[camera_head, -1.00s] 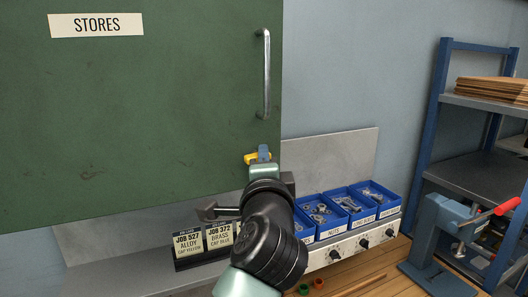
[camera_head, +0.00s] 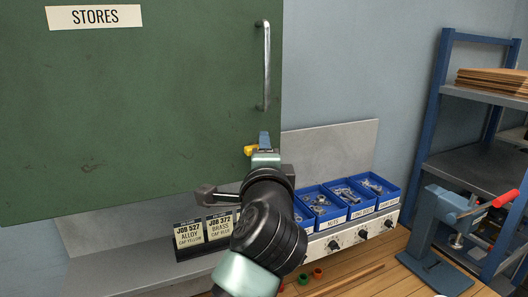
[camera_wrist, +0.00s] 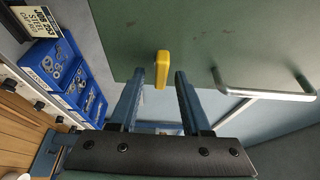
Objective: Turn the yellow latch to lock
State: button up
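The yellow latch (camera_head: 250,150) is at the lower right corner of the green STORES cabinet door (camera_head: 150,110). My gripper (camera_head: 264,141) is right at it, and its blue finger covers part of the latch in the head view. In the wrist view the latch (camera_wrist: 162,69) appears as an upright yellow bar between the two blue fingertips of my gripper (camera_wrist: 160,76). The fingers are apart, with a visible gap on each side of the latch. I cannot tell how deep the latch sits between them.
A metal door handle (camera_head: 266,66) stands out above the latch. Below are blue bins (camera_head: 326,224) of hardware, dark knobs and job cards (camera_head: 189,237). A blue rack (camera_head: 433,130) and a blue clamp device with a red handle (camera_head: 440,235) stand at right.

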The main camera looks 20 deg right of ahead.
jog(key=b+v, duration=0.6)
jog(key=v, duration=0.7)
jog(key=shift+r, duration=0.15)
jog(key=s+a+r+n+t+h+b, duration=0.25)
jog(key=s+r+n+t, duration=0.2)
jog(key=r+n, duration=0.45)
jog(key=s+a+r+n+t+y, duration=0.1)
jog(key=s+a+n+t+y, duration=0.1)
jog(key=a+n, duration=0.4)
jog(key=s+a+r+n+t+y+b, duration=0.1)
jog(key=s+a+n+t+y, duration=0.1)
jog(key=a+n+t+y, duration=0.2)
jog(key=a+n+y, duration=0.2)
jog(key=n, duration=0.1)
jog(key=shift+s+a+r+y, duration=0.15)
jog(key=shift+s+r+y, duration=0.05)
jog(key=shift+s+y, duration=0.2)
